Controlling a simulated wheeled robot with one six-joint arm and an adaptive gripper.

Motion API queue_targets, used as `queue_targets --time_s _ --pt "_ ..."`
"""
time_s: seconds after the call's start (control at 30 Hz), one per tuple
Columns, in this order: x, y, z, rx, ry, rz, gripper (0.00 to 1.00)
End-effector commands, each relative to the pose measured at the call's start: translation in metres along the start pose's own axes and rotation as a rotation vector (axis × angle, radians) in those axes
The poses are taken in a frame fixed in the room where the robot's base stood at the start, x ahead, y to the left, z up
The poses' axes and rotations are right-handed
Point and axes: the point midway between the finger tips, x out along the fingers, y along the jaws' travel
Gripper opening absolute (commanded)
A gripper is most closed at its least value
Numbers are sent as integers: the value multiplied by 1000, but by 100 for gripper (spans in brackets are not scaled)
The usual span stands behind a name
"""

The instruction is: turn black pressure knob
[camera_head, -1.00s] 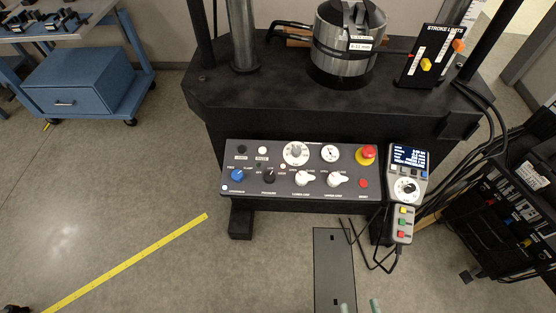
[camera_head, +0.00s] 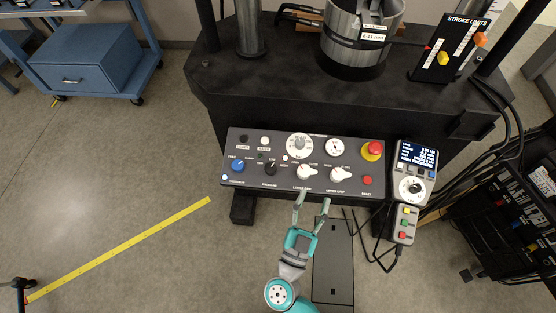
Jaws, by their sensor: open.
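The black pressure knob (camera_head: 270,168) is on the lower row of the dark control panel (camera_head: 235,146), between the blue knob (camera_head: 237,165) and the first white knob (camera_head: 305,172). My gripper (camera_head: 312,199) is open and empty, its two fingers pointing up the picture at the panel's lower edge. It is below the white knobs, to the right of and below the black knob. The black knob is not covered, and the gripper appears apart from it.
A second white knob (camera_head: 337,174), a red button (camera_head: 367,181) and a red emergency stop (camera_head: 372,149) share the panel. A pendant (camera_head: 411,187) with cables hangs at its right. The black machine (camera_head: 290,90) stands behind. Floor at the left is clear around yellow tape (camera_head: 130,245).

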Motion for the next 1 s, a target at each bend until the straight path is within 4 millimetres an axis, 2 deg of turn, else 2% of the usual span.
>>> queue_targets --time_s 0.03,0.2,0.3,0.4,0.5,0.67,1.0 --pt "2 -22 8 5 -24 21 52" --pt "-2 -81 36 -28 -143 99 52" --pt "-11 -110 47 -57 -214 125 52" --pt "-18 -131 54 -81 -269 139 52" --pt "-23 -142 58 -97 -300 145 52" --pt "-18 -143 62 -105 -313 150 52" --pt "34 -133 78 -104 -309 153 52"
